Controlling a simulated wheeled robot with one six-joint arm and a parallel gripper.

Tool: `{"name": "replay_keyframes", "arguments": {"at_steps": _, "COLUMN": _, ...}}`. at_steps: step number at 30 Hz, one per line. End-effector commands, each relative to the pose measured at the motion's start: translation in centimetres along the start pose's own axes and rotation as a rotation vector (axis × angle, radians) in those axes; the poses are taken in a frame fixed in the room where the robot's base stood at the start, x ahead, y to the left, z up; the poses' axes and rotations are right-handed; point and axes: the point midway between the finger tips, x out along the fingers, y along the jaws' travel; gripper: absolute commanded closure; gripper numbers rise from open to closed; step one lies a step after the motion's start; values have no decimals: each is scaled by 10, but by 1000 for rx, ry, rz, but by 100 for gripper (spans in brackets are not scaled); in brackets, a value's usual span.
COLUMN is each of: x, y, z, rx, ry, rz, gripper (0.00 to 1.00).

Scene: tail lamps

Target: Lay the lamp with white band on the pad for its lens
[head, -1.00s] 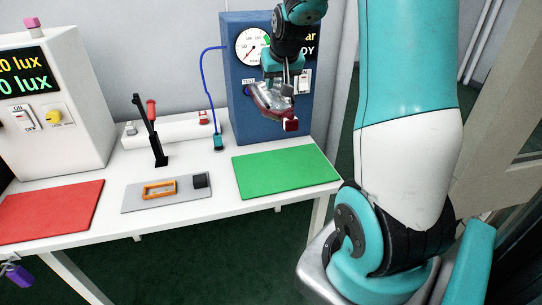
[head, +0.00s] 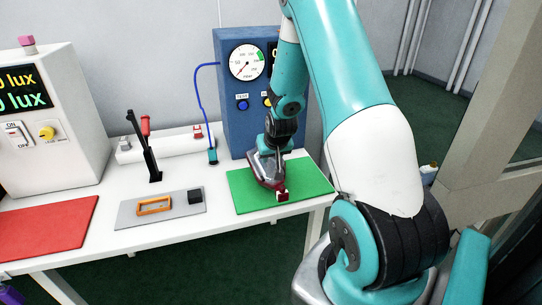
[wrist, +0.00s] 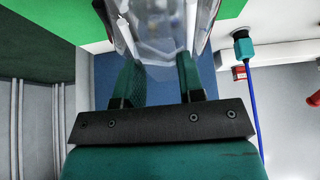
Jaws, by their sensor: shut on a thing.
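The lamp (head: 266,172) has a clear grey housing and a dark red lens edge, with a small red and white piece at its near end. My gripper (head: 277,148) is shut on it from above. The lamp is over the green pad (head: 310,182), at or just above its surface; I cannot tell if it touches. In the wrist view the clear lamp body (wrist: 160,28) sits between the fingers of my gripper (wrist: 162,72). I cannot make out a white band for sure. The red pad (head: 45,230) lies bare at the left.
A grey plate (head: 180,212) with an orange frame (head: 154,206) and a black block (head: 195,196) lies between the pads. A black lever clamp (head: 150,158) stands behind it. A blue gauge box (head: 232,110) stands behind the green pad, with a blue hose (head: 201,100) beside it.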

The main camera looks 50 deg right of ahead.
Motion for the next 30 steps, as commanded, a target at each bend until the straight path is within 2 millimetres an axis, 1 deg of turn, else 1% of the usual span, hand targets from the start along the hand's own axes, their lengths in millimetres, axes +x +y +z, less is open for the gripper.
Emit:
{"name": "replay_keyframes", "arguments": {"at_steps": 2, "x": 4, "y": 0, "z": 2, "rx": 0, "ry": 2, "rz": 0, "gripper": 100}}
{"name": "replay_keyframes", "arguments": {"at_steps": 9, "x": 5, "y": 0, "z": 2, "rx": 0, "ry": 3, "rz": 0, "gripper": 100}}
{"name": "replay_keyframes", "arguments": {"at_steps": 13, "x": 8, "y": 0, "z": 4, "rx": 0, "ry": 3, "rz": 0, "gripper": 100}}
{"name": "replay_keyframes", "arguments": {"at_steps": 14, "x": 7, "y": 0, "z": 4, "rx": 0, "ry": 2, "rz": 0, "gripper": 57}}
{"name": "replay_keyframes", "arguments": {"at_steps": 15, "x": 7, "y": 0, "z": 4, "rx": 0, "ry": 1, "rz": 0, "gripper": 48}}
{"name": "replay_keyframes", "arguments": {"at_steps": 16, "x": 7, "y": 0, "z": 4, "rx": 0, "ry": 1, "rz": 0, "gripper": 41}}
{"name": "replay_keyframes", "arguments": {"at_steps": 17, "x": 7, "y": 0, "z": 4, "rx": 0, "ry": 1, "rz": 0, "gripper": 39}}
{"name": "replay_keyframes", "arguments": {"at_steps": 25, "x": 6, "y": 0, "z": 3, "rx": 0, "ry": 1, "rz": 0, "gripper": 39}}
{"name": "replay_keyframes", "arguments": {"at_steps": 28, "x": 0, "y": 0, "z": 2, "rx": 0, "ry": 3, "rz": 0, "gripper": 39}}
{"name": "replay_keyframes", "arguments": {"at_steps": 30, "x": -9, "y": 0, "z": 2, "rx": 0, "ry": 4, "rz": 0, "gripper": 39}}
